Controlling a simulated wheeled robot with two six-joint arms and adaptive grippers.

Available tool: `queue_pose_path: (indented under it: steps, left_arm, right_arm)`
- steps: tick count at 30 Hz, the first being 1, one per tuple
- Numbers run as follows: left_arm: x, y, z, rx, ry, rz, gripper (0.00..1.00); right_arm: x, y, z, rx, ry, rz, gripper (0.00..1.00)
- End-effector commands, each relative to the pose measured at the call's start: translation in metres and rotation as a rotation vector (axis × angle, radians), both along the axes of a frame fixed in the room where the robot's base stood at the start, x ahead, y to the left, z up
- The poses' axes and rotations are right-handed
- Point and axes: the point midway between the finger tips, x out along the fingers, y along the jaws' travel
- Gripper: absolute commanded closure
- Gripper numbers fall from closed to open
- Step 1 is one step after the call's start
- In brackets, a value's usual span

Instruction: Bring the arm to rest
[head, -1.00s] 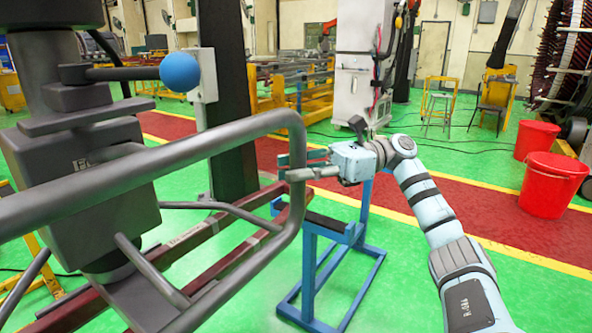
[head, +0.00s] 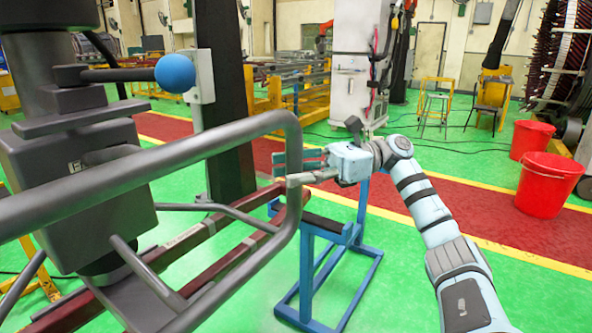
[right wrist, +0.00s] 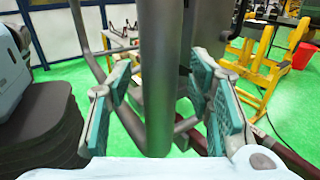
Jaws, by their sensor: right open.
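My right gripper (head: 284,171) is in the middle of the head view, at the rounded end of a grey tube rail (head: 291,130). Its fingers point left and stand apart. In the right wrist view the teal-padded fingers (right wrist: 155,108) are wide open, with the upright grey tube (right wrist: 160,75) showing between them. I cannot tell whether the fingers touch the tube. My right arm (head: 425,205) reaches in from the lower right. My left gripper is not in view.
A grey machine with a blue ball-tipped lever (head: 175,73) fills the left. A blue stand (head: 345,275) is below the gripper, beside dark red beams (head: 225,270). Red buckets (head: 546,185) stand at the right. Green floor is open behind the arm.

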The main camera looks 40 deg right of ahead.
Motion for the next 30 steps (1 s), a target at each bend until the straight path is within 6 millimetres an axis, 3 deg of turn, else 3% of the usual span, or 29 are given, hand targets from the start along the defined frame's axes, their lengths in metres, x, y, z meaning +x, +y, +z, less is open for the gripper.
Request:
queue_pose_path:
  steps: [12,23,26,29,30]
  left_arm:
    - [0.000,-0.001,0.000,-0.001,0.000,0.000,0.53]
    - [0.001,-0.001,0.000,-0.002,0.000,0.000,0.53]
    - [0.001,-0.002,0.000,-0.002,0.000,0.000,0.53]
    - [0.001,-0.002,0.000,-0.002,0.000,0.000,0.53]
    - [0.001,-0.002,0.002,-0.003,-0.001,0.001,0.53]
  right_arm:
    - [-0.023,-0.067,0.001,0.002,-0.003,-0.002,0.53]
    - [-0.024,-0.070,0.001,0.012,0.023,-0.006,0.53]
    - [0.000,-0.082,0.022,0.149,0.088,-0.121,0.53]
    - [0.045,-0.124,0.067,0.524,0.177,-0.305,0.53]
    - [0.077,-0.150,0.070,0.777,0.270,-0.369,0.53]
